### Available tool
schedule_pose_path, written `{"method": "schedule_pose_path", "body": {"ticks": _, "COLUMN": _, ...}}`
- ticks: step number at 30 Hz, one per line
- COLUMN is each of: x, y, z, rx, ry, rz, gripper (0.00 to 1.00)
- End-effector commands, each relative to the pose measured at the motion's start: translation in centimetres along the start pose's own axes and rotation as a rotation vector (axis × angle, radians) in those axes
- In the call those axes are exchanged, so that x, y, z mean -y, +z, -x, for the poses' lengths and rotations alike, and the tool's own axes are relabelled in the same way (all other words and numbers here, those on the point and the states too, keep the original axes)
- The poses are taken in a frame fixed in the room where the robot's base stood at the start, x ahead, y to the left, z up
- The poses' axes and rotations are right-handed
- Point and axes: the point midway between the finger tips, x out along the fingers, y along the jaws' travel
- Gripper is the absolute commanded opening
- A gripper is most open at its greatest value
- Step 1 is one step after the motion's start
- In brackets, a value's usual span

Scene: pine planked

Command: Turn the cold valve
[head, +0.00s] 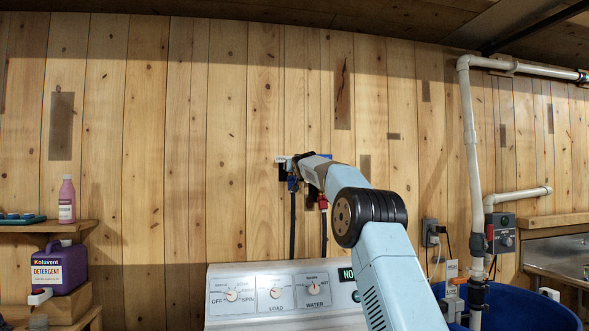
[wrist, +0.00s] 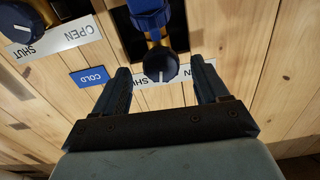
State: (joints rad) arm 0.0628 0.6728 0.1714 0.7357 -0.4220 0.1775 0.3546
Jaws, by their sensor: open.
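The cold valve shows in the wrist view as a dark blue round knob (wrist: 160,65) with a white pointer line, below a blue fitting and brass stem. A blue COLD label (wrist: 92,76) is on the planks to its left. A white plate with partly covered lettering, SHUT, lies behind the knob. My gripper (wrist: 162,77) is open, one finger on each side of the knob. I cannot tell whether the fingers touch it.
A second dark knob (wrist: 22,22) with an OPEN/SHUT plate (wrist: 60,40) is at the upper left of the wrist view. A red valve (head: 323,202) is right of the blue one in the head view. The washer panel (head: 250,308) stands below; white pipes (head: 470,130) run at right.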

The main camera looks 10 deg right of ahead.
Motion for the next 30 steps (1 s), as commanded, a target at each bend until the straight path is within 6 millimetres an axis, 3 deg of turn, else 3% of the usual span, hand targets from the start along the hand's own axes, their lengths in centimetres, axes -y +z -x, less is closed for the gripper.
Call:
{"method": "schedule_pose_path", "body": {"ticks": 9, "x": 0.2, "y": 0.0, "z": -1.9, "rx": -0.001, "ry": -0.002, "rz": 0.001, "gripper": 0.74}}
{"method": "schedule_pose_path", "body": {"ticks": 23, "x": 0.1, "y": 0.0, "z": -2.4, "rx": 0.000, "ry": -0.001, "rz": 0.000, "gripper": 0.74}}
{"method": "schedule_pose_path", "body": {"ticks": 30, "x": 0.1, "y": 0.0, "z": -2.4, "rx": 0.000, "ry": -0.002, "rz": 0.000, "gripper": 0.54}}
